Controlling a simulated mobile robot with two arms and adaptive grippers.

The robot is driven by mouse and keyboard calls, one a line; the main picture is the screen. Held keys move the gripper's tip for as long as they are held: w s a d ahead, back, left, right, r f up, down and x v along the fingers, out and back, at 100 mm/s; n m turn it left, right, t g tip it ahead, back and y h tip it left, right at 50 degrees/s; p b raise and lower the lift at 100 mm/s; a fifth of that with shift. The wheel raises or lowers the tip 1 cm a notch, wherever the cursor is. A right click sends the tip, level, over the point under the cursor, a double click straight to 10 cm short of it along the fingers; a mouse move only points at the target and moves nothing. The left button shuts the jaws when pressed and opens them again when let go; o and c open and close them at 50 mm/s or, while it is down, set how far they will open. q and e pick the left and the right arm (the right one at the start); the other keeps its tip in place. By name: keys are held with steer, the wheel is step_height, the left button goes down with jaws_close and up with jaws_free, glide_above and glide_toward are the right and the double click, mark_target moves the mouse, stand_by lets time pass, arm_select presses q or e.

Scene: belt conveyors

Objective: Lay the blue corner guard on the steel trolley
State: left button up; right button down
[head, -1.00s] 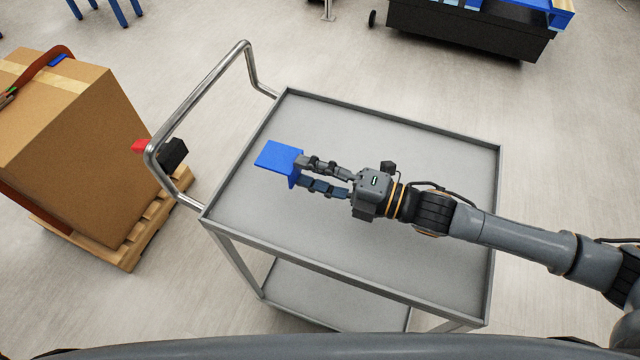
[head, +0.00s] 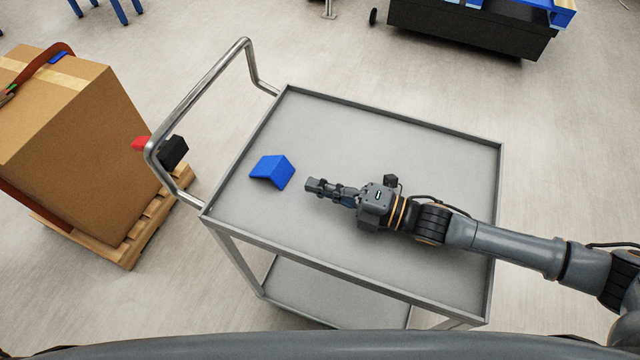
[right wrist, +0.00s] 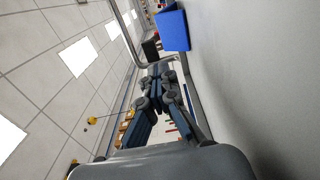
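The blue corner guard (head: 272,170) lies on the top tray of the steel trolley (head: 400,130), towards its handle end, with its fold upward like a small tent. It also shows in the right wrist view (right wrist: 172,30), clear of the fingers. My right gripper (head: 314,186) is just to the right of the guard, low over the tray, with a small gap between them. Its fingertips are together and empty, as the right wrist view also shows (right wrist: 159,70). My left gripper is not in view.
The trolley's tray has a raised rim, and its tubular handle (head: 200,92) rises at the left. A strapped cardboard box (head: 70,150) stands on a wooden pallet (head: 150,225) at the left. A dark cabinet (head: 460,35) stands at the back. Most of the tray is bare.

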steer(key=shift+f, duration=0.3)
steer(key=c, duration=2.1)
jaws_free()
steer(key=o, duration=1.4)
